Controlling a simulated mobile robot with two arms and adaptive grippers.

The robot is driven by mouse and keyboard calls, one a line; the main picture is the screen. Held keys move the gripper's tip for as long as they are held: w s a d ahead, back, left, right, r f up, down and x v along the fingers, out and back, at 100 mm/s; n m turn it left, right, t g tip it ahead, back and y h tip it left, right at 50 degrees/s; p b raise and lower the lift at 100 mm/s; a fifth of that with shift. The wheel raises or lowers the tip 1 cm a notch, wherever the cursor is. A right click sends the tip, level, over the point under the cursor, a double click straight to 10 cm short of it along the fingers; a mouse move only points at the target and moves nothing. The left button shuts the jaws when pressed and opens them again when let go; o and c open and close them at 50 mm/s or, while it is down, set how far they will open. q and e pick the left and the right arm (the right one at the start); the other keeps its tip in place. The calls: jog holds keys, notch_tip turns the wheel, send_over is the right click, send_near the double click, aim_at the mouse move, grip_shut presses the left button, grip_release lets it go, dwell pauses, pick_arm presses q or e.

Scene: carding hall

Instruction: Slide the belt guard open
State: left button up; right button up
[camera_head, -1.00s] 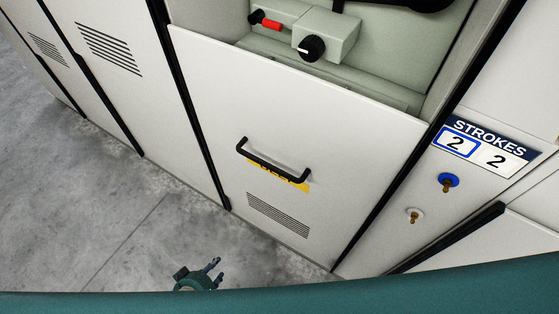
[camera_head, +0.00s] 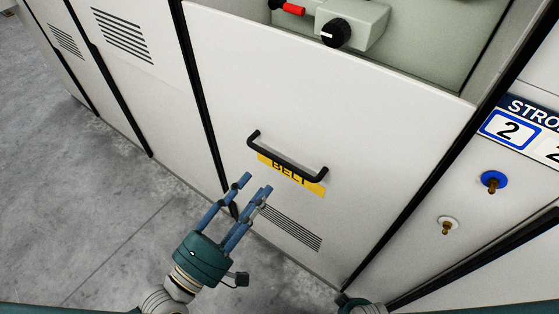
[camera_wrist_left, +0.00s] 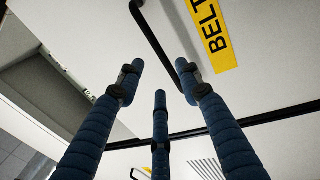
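The belt guard (camera_head: 345,120) is a white panel with a black bar handle (camera_head: 290,160) and a yellow label (camera_head: 310,184) below it reading BELT. The panel is in place below the open recess. My left gripper (camera_head: 257,186) is open and empty, its blue fingers spread just below and left of the handle in the head view. In the left wrist view the handle (camera_wrist_left: 153,32) lies ahead, between the tips of the outer fingers (camera_wrist_left: 163,78), beside the label (camera_wrist_left: 210,35). My right gripper's fingers are not in view.
The recess above holds a black knob (camera_head: 335,33) and a red-handled part (camera_head: 293,9). Grey floor (camera_head: 90,220) is free at left.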

aim_at(278, 162)
pick_arm(q)
jog(key=x, duration=0.9)
jog(key=shift+w+d, duration=0.15)
jog(key=shift+w, duration=0.05)
grip_shut()
